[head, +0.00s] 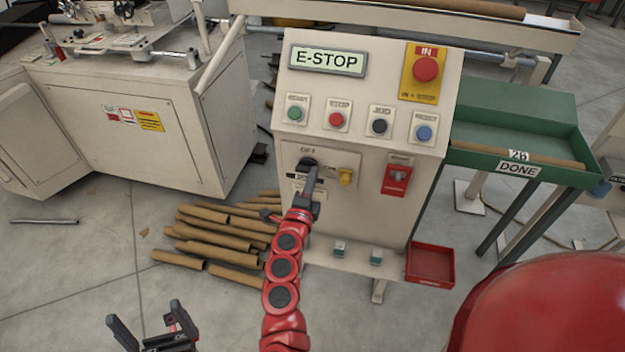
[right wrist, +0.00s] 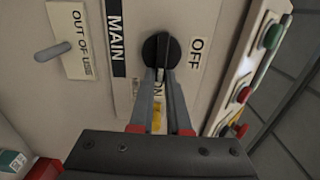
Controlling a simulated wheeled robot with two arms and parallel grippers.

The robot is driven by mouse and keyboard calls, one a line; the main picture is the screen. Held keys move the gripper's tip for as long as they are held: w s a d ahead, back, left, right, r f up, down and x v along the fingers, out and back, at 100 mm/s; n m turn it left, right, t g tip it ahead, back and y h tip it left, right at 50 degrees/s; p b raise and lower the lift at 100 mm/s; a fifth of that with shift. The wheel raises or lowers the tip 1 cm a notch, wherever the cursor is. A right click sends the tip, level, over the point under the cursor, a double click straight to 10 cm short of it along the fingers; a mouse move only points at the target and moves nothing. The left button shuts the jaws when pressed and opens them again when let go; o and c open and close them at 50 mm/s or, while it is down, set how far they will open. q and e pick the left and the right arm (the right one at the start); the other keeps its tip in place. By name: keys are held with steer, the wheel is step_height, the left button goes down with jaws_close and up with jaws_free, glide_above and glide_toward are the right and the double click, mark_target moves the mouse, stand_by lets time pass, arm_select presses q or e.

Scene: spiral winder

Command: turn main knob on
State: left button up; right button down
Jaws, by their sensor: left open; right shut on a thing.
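The main knob (head: 306,163) is a black round knob with a raised bar, under an OFF label on the cream control panel (head: 365,210). In the right wrist view the knob (right wrist: 160,48) has its bar pointing along the line towards the partly hidden ON label (right wrist: 158,88), across from the direction of the OFF label (right wrist: 197,55). My right gripper (head: 312,178) is at the knob; its fingertips (right wrist: 160,75) are shut on the bar. My left gripper (head: 152,332) is open and empty, low at the left, well away from the panel.
The display (head: 328,60) reads E-STOP. A red mushroom button (head: 426,69) and several coloured buttons are above the knob. A yellow part (head: 346,176) and a red switch (head: 396,177) are beside it. Cardboard tubes (head: 215,235) lie on the floor left of the panel.

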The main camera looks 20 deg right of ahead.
steer(key=c, duration=0.9)
jaws_free()
steer(key=v, duration=1.7)
steer(key=shift+s+a, duration=0.2)
